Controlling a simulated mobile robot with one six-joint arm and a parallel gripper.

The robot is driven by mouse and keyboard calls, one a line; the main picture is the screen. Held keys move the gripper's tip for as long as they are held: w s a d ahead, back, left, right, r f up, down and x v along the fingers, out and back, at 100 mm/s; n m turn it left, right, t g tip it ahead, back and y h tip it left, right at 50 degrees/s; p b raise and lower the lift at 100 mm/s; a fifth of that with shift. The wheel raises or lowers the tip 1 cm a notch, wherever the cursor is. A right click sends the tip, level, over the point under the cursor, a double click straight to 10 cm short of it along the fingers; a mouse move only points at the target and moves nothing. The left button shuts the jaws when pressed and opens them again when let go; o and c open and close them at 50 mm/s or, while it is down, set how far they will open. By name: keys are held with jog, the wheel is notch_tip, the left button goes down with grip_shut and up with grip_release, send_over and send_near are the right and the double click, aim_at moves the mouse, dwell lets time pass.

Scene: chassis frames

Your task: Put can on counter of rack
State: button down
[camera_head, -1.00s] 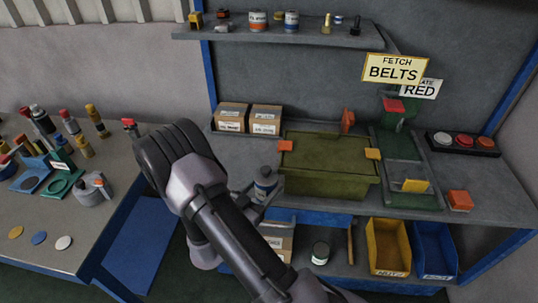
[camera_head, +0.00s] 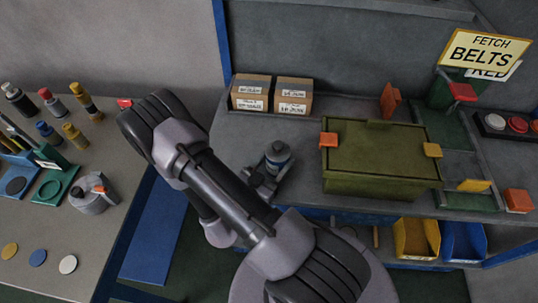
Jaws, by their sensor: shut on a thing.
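The rack has blue posts and a grey counter (camera_head: 305,180). The can is over the counter's left part, in front of the cardboard boxes and left of the green box. I cannot tell whether its base touches the counter. My arm hides part of the counter's front edge.
Two cardboard boxes (camera_head: 272,94) stand at the counter's back left. An olive-green lidded box (camera_head: 378,160) with orange and yellow clasps stands to the right. Yellow (camera_head: 415,238) and blue bins sit below. A side table (camera_head: 100,205) with bottles is at the left.

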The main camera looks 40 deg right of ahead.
jog(key=shift+s+r, duration=0.2)
jog(key=shift+s, duration=0.15)
jog(key=shift+f, duration=0.3)
jog(key=shift+c, duration=2.2)
grip_release()
jog(key=shift+r, duration=0.15)
